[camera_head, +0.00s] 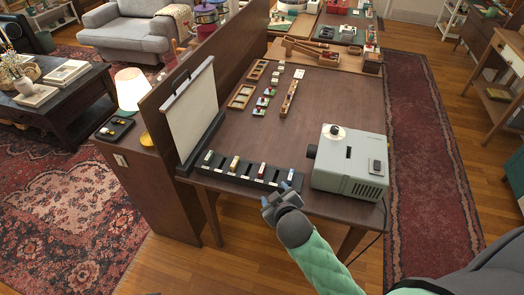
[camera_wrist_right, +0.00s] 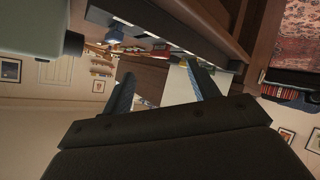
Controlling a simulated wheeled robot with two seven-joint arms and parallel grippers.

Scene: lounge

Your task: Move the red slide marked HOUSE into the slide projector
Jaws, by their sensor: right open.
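The grey-green slide projector (camera_head: 345,170) stands at the table's front right, with a dark slot on top. A black rack (camera_head: 215,166) lies along the front edge, holding several small slides. One slide in it is red (camera_head: 262,171); small red pieces also show among the slides (camera_head: 266,101) farther back. No HOUSE marking is readable. My right gripper (camera_head: 284,193) is at the front edge, by the rack's right end and left of the projector. In the right wrist view its fingers (camera_wrist_right: 162,88) are apart with nothing between them. My left gripper is out of view.
A white screen (camera_head: 192,110) stands on the table's left side. Wooden trays (camera_head: 242,96) and a narrow wooden strip (camera_head: 289,98) lie farther back. The table's (camera_head: 325,100) middle is clear. A lit lamp (camera_head: 131,88) stands on the cabinet to the left.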

